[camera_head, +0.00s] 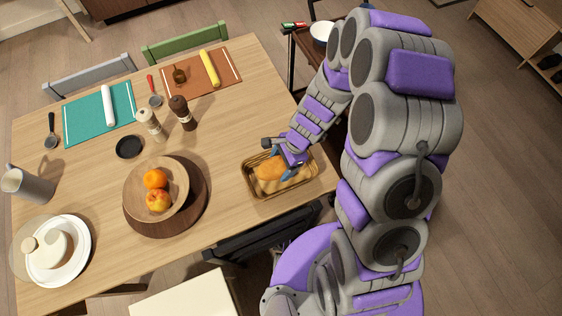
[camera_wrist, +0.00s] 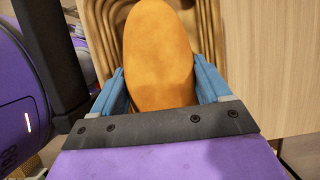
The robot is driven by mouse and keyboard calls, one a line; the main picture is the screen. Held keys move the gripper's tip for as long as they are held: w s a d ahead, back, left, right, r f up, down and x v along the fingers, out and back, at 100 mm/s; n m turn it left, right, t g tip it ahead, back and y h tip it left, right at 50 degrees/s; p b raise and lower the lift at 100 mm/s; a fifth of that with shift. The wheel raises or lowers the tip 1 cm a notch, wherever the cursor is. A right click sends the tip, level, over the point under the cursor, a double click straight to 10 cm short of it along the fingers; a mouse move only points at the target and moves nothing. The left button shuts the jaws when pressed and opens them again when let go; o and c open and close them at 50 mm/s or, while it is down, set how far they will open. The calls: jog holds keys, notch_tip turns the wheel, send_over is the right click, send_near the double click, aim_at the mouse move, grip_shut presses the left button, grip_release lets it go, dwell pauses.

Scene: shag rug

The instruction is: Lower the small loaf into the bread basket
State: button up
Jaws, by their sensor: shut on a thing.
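The small loaf (camera_head: 270,168) is golden brown and shows inside the outline of the bread basket in the head view. The bread basket (camera_head: 250,190) is a brown woven rectangle near the table's right edge. My gripper (camera_head: 285,172) is over the basket, its blue fingers on the loaf. In the wrist view the loaf (camera_wrist: 158,55) sits between the two blue fingers of my gripper (camera_wrist: 165,88), with the basket's ribbed wall (camera_wrist: 97,25) behind it. I cannot tell whether the loaf touches the basket floor, as its underside is hidden.
A wooden bowl (camera_head: 133,192) with fruit stands left of the basket. Pepper mill (camera_head: 183,113) and salt mill (camera_head: 149,122) stand further back. A dark chair (camera_head: 265,235) is close to the table's front edge. Bare tabletop (camera_head: 235,125) lies behind the basket.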

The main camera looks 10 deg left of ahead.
jog(key=shift+f, duration=0.1)
jog(key=o, duration=1.1)
jog(key=p+v, duration=0.4)
jog(key=v, duration=1.3)
jog(key=shift+a, duration=0.1)
